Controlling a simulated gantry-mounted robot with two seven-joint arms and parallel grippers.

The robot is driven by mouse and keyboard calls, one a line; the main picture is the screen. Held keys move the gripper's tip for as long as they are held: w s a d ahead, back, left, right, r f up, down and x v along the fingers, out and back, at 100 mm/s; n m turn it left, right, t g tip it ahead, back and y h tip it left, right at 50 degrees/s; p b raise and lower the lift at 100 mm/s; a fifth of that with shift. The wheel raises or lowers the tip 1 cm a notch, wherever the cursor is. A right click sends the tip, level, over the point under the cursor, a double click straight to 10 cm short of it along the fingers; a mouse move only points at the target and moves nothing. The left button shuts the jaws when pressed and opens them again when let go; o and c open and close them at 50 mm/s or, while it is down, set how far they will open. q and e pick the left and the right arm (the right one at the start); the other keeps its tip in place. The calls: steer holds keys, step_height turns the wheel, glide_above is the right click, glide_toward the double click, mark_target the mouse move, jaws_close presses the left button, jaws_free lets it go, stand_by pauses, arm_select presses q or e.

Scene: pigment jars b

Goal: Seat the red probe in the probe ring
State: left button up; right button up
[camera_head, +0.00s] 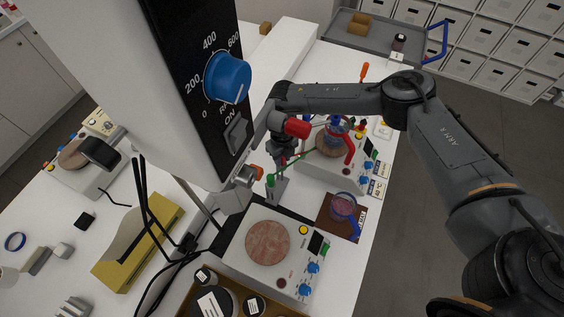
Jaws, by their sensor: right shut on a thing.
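My right gripper (281,158) hangs at the end of my right arm, over the bench behind the overhead stirrer's tall housing. It is shut on a thin, partly hidden object with a little red showing, which looks like the red probe (283,161). A green-topped probe (270,181) stands by a small grey block (278,191) just below the gripper. I cannot clearly make out the probe ring; it may be among the clamps around the flask (338,130) or hidden behind the housing. My left gripper is not in view.
The stirrer housing with its blue knob (228,78) blocks much of the view. A large red clamp knob (297,127) is close to the gripper. A hotplate (268,242) stands in front and another stands under the flask. A beaker (343,206) sits on a brown mat.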

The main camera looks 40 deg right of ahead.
jaws_close()
steer(key=shift+r+p, duration=0.5)
steer(key=shift+r, duration=0.35)
stand_by(0.4)
